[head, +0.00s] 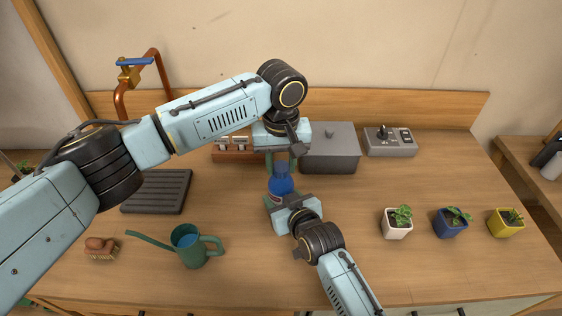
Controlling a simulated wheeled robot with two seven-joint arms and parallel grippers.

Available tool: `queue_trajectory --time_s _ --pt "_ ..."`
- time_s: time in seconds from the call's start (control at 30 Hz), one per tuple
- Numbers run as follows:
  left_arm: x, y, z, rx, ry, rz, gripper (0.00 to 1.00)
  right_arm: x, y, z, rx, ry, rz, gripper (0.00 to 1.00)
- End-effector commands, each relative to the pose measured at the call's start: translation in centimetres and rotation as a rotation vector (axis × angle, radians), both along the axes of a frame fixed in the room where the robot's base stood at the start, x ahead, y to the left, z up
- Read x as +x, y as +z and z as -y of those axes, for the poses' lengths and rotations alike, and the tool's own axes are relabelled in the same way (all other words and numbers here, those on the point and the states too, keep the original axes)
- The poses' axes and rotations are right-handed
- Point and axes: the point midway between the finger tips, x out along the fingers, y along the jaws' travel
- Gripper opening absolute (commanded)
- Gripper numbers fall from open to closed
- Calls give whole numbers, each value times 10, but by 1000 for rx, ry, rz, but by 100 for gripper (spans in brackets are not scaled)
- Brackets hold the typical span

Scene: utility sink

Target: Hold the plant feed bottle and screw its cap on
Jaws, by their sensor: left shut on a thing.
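The blue plant feed bottle (281,184) stands upright near the middle of the bench. My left gripper (281,158) points down over the bottle's top and is shut on the cap, which is mostly hidden between its fingers. The cap sits at or just above the bottle's neck; I cannot tell whether they touch. My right gripper (284,198) comes from the front right and is at the bottle's lower body. Its fingers are partly hidden, so I cannot tell whether they grip the bottle.
A grey box (331,150) stands close behind the bottle, with a wooden rack (232,157) left of it. Potted plants (397,225) stand right.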

Motion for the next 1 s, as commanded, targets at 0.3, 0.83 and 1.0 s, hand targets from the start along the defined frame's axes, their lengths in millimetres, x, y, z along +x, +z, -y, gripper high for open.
queue_trajectory --time_s 0.3,0.83,1.0 --pt "0 0 0 -2 -582 -1 6 0 -1 0 -1 0 -2 0" --pt "0 -1 0 -2 -1569 0 6 0 -1 0 -1 0 -2 0" --pt "0 -1 0 -1 -1837 0 6 0 -1 0 -1 0 -2 0"
